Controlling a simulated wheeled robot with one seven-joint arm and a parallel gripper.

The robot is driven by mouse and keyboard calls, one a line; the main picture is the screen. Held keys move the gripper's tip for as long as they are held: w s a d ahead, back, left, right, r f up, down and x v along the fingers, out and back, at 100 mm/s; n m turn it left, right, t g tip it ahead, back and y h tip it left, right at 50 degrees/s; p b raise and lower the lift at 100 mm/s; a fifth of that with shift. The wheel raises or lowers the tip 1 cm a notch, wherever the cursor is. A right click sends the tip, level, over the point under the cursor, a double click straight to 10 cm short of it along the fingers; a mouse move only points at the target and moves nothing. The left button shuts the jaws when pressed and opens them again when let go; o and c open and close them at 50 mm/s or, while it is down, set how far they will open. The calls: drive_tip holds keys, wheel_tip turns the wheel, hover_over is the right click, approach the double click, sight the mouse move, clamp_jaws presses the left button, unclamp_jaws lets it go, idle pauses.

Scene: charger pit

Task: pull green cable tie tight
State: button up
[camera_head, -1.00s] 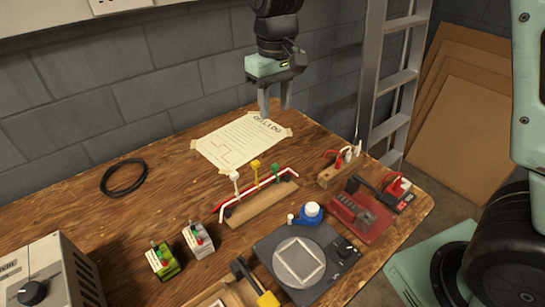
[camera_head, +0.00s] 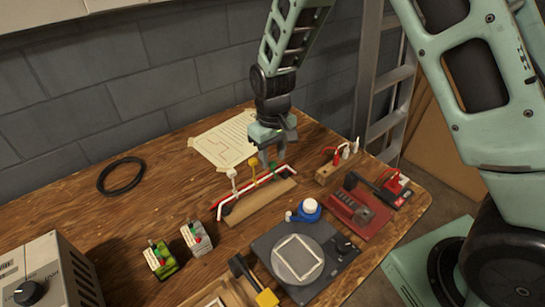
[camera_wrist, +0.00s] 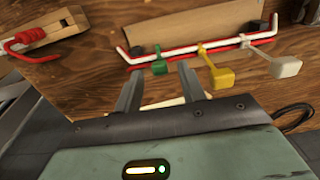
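The green cable tie (camera_head: 275,171) stands on the red and white cable bundle (camera_head: 225,205) along the wooden block (camera_head: 262,203). In the wrist view the green tie's head (camera_wrist: 159,67) shows between my two fingertips, with the bundle just beyond. My gripper (camera_head: 268,162) is over the far side of the bundle, fingers pointing down and apart. In the wrist view my gripper (camera_wrist: 161,72) is open, with no contact on the tie visible. The yellow tie (camera_wrist: 218,72) and white tie (camera_wrist: 283,65) stand beside it on the same bundle.
A paper sheet (camera_head: 222,140) lies behind the bundle. A black ring (camera_head: 121,175) lies left.

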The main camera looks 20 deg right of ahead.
sight(272, 162)
drive_tip(key=shift+f, duration=0.6)
clamp_jaws()
wheel_tip(272, 162, up, 5)
drive_tip(key=p, duration=0.3)
drive_tip(key=shift+f, duration=0.15)
unclamp_jaws()
